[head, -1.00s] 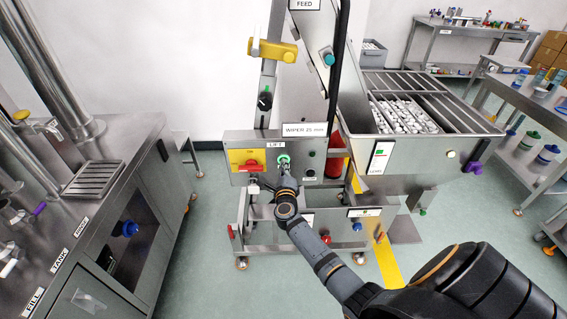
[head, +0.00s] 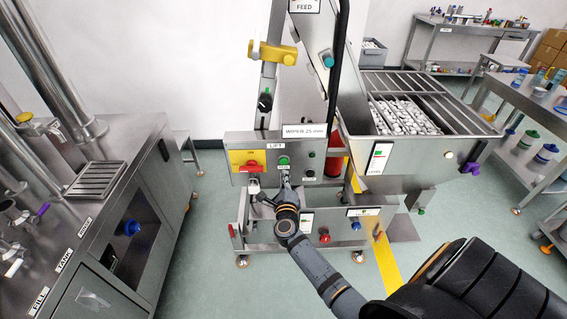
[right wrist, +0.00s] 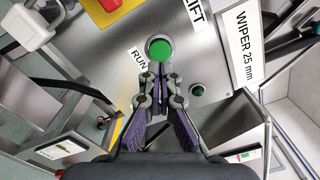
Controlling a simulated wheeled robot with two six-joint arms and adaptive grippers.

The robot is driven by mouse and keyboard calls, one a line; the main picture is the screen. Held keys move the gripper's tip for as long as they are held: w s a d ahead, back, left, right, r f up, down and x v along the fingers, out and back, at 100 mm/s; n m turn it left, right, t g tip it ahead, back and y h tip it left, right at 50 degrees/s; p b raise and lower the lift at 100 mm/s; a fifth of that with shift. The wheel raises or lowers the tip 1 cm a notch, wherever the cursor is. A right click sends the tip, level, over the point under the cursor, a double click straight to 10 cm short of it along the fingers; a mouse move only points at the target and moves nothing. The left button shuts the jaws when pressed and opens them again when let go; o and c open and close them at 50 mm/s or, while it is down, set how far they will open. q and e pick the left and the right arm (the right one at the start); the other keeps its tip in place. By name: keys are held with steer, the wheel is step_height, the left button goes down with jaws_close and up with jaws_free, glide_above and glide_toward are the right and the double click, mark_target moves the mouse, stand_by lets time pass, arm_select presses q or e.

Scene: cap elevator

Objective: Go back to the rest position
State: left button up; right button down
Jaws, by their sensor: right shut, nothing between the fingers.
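My right gripper (head: 284,178) is in front of the lift's control panel (head: 236,151), just below the green RUN button (head: 284,160). In the right wrist view the gripper (right wrist: 158,72) has its fingertips together with nothing between them. The round green button (right wrist: 160,49) shows uncovered just beyond the tips, and I cannot tell the exact gap between them. My left gripper is in neither view.
A red knob on a yellow plate (head: 240,158) is left of the button. The cap hopper (head: 407,155) stands to the right. A steel bench (head: 125,175) is at the left and a shelf (head: 530,112) at the far right. Open floor lies between bench and machine.

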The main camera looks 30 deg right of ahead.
stand_by(0.6)
steer(key=s+a+f+n+g+y, duration=0.25)
steer(key=s+f+n, duration=0.4)
steer(key=f, duration=0.45)
steer(key=s+a+f+n+g+y, duration=0.1)
steer(key=s+a+f+n+y, duration=0.2)
steer(key=s+f+n, duration=0.5)
steer(key=s+a+f+n+g+y, duration=0.25)
steer(key=f+n, duration=0.35)
steer(key=f, duration=0.7)
steer(key=s+f+n+g, duration=0.2)
steer(key=s+f+n, duration=0.1)
steer(key=s, duration=0.7)
steer(key=s+f+n+g, duration=0.3)
steer(key=s+f, duration=0.3)
steer(key=s, duration=0.5)
steer(key=s+f+n+g, duration=0.3)
steer(key=s+f+n, duration=0.1)
steer(key=s, duration=0.6)
steer(key=shift+s+f, duration=0.3)
steer(key=shift+s, duration=0.05)
steer(key=shift+a, duration=0.1)
